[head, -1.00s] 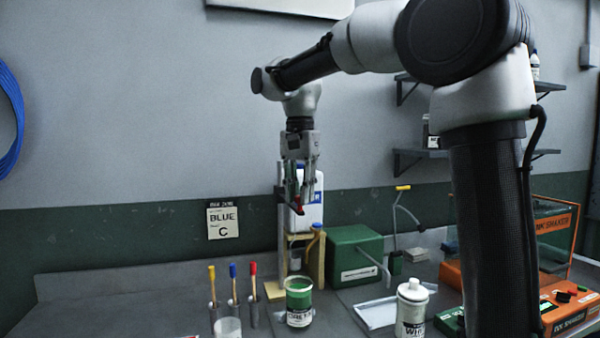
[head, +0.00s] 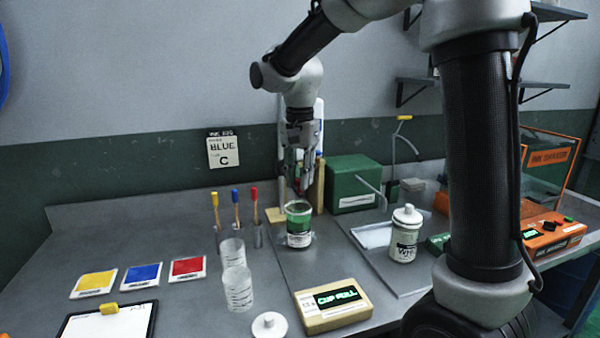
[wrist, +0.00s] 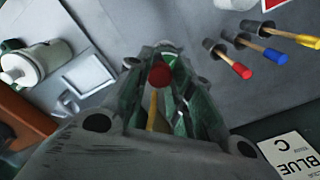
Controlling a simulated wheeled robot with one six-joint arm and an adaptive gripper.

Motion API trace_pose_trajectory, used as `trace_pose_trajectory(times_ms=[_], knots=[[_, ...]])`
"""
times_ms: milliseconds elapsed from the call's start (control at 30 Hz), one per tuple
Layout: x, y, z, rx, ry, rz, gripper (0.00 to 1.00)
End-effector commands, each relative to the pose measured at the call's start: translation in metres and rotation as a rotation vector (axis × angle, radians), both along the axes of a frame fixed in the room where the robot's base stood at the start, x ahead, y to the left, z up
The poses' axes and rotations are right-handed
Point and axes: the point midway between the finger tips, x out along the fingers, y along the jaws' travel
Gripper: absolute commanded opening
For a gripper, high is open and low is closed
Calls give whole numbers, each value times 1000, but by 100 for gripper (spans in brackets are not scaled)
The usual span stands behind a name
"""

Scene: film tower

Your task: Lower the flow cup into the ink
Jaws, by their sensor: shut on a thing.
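The ink jar (head: 299,240), clear with green ink and a white label, stands upright on the bench in the head view. My gripper (head: 300,186) points down just above its mouth. In the wrist view my gripper (wrist: 158,80) is shut around a slim part with a red knob (wrist: 159,75) and a tan rod, which appears to be the flow cup's handle. The cup body is not clearly visible; the fingers and jar hide it, so I cannot tell how deep it sits.
Colour cards (head: 142,276) lie at left. A green box (head: 352,182) stands behind.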

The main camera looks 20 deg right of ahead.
Motion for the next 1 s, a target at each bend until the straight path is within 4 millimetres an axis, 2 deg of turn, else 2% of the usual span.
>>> trace_pose_trajectory(times_ms=[100,133,233,533,633,767,1000], knots=[[-2,0,-5,-1,11,-1,0],[-2,0,-5,-1,11,-1,28],[-2,0,-4,-1,10,-1,46],[-1,0,-2,-1,6,-1,46],[-1,0,4,0,6,-1,46],[0,0,26,1,2,-1,46],[0,0,81,1,4,-1,46]])
